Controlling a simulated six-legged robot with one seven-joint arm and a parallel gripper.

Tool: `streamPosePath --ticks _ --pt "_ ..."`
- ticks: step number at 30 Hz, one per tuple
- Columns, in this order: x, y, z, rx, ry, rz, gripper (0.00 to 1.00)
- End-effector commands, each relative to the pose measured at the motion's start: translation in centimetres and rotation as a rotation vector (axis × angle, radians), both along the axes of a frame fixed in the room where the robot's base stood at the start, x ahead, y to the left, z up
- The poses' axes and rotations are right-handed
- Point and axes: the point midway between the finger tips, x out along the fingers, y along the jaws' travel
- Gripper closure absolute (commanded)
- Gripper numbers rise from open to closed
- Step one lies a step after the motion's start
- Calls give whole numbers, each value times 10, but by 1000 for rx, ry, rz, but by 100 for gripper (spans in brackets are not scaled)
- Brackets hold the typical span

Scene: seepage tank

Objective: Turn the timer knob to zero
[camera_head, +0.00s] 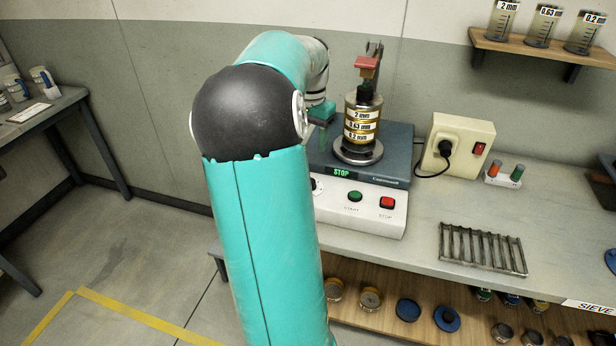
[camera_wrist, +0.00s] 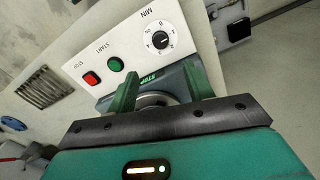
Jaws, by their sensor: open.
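The timer knob (camera_wrist: 160,40) is a round black dial with a white mark, on the white front panel (camera_wrist: 120,50) under the word MIN. Its exact setting is too small to read. In the head view my arm mostly hides the knob; a dark edge of it (camera_head: 316,185) shows beside the arm. My gripper (camera_wrist: 160,70) is open and empty, its two green fingers apart, with the knob beyond them. In the head view my gripper (camera_head: 322,114) is above the shaker (camera_head: 400,160), just left of the sieve stack (camera_head: 361,125). The display (camera_head: 341,171) reads STOP.
A green START button (camera_head: 355,196) and red STOP button (camera_head: 387,202) sit right of the knob. A power box (camera_head: 455,145) with a plug stands right of the shaker. A metal rack (camera_head: 482,249) lies on the bench; bare bench surrounds it.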

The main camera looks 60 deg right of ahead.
Motion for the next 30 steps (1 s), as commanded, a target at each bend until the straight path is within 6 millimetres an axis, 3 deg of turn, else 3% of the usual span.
streamPosePath --ticks 5,18,24,30 --pt "0 2 -24 3 1 2 48" --pt "1 2 -110 3 1 4 48" --pt "1 2 -130 1 0 4 48" --pt "1 1 -134 0 -1 5 48"
